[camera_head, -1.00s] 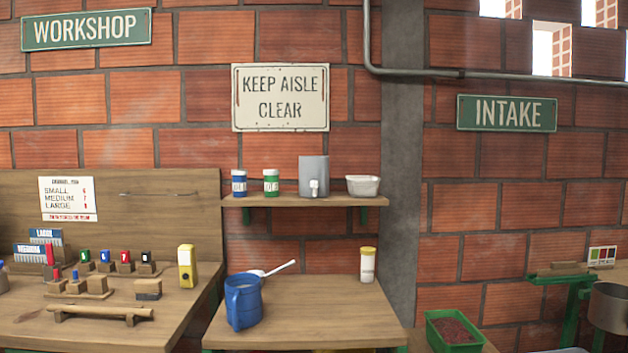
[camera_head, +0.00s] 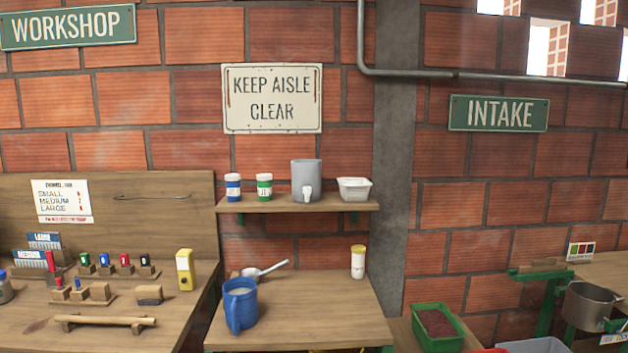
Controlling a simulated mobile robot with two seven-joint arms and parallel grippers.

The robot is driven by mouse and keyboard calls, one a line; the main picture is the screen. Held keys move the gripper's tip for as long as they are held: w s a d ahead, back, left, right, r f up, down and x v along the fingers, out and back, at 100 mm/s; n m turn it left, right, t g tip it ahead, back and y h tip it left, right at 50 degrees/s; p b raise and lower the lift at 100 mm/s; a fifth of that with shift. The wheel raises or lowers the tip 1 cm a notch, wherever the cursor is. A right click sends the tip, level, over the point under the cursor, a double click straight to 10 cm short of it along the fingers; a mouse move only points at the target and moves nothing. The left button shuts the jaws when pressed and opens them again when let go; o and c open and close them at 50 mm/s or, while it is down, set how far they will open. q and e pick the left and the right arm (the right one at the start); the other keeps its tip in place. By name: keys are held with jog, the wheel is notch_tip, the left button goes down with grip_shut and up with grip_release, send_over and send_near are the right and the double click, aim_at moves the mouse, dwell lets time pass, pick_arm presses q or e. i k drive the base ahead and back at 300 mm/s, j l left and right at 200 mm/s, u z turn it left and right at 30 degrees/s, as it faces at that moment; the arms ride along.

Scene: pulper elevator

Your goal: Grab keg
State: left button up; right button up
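A grey cylindrical container with a white tap (camera_head: 306,176), the most keg-like thing in view, stands upright on the wooden wall shelf (camera_head: 290,205). A white-lidded blue jar (camera_head: 233,187) and a white-lidded green jar (camera_head: 264,187) stand to its left. A white tub (camera_head: 354,189) stands just to its right. Neither of my grippers is in view, and nothing touches the grey container.
Below the shelf, a wooden table (camera_head: 310,325) holds a blue jug (camera_head: 240,305), a white scoop (camera_head: 265,270) and a yellow-lidded white bottle (camera_head: 358,262). A cluttered workbench (camera_head: 30,325) is at left. A green tray (camera_head: 437,325) and a metal pot (camera_head: 590,306) are at right.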

aim_at(305, 171)
jog(key=i+j+z, duration=0.1)
jog(key=i+z, duration=0.15)
jog(key=z, duration=0.15)
jog(key=i+j+z, duration=0.15)
jog(key=z, duration=0.2)
jog(key=i+j+z, duration=0.25)
jog(key=z, duration=0.15)
jog(key=i, duration=0.1)
